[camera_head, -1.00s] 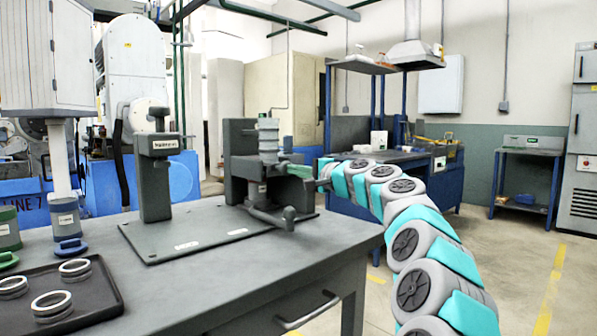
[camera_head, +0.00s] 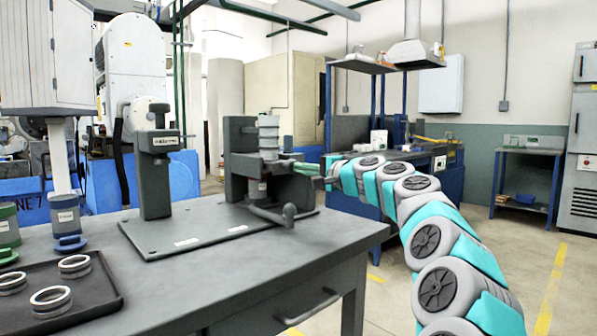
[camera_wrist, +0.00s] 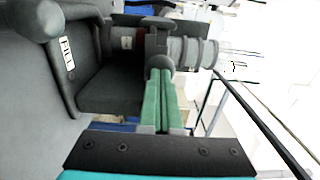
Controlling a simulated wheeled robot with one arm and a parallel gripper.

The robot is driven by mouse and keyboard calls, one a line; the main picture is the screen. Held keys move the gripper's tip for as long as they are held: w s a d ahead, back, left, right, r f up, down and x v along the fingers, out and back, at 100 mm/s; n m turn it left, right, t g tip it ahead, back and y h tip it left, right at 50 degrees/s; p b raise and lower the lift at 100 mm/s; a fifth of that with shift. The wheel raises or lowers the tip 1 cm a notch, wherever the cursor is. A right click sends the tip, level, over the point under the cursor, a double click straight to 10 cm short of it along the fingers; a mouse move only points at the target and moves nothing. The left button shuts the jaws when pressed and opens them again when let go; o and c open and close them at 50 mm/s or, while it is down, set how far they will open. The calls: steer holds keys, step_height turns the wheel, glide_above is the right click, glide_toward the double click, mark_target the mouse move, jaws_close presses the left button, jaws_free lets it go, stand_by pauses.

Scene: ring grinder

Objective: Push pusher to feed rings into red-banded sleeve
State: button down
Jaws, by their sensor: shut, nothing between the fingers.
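My gripper (camera_head: 298,167) has green fingers, shut and empty, at the right side of the dark grey fixture (camera_head: 239,133). In the wrist view, the fingertips (camera_wrist: 161,74) meet or nearly meet the rounded grey end of the pusher (camera_wrist: 161,62); contact is unclear. A column of stacked grey rings (camera_head: 268,140) stands upright on top of the fixture. It shows sideways in the wrist view (camera_wrist: 193,52). A labelled sleeve (camera_head: 258,190) sits low inside the fixture; in the wrist view a dull reddish band (camera_wrist: 140,39) shows beside its label. The sleeve's inside is hidden.
A press-like stand (camera_head: 153,175) shares the base plate (camera_head: 185,240) at left. A lever handle (camera_head: 287,215) juts out in front of the fixture. A black tray (camera_head: 105,299) with loose rings lies at the table's left. The front of the table (camera_head: 235,285) is clear.

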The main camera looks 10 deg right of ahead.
steer(key=shift+b+v, duration=0.45)
steer(key=shift+v, duration=1.55)
steer(key=shift+s+d, duration=0.1)
steer(key=shift+s, duration=0.05)
steer(key=shift+b+v, duration=0.4)
steer(key=shift+v, duration=2)
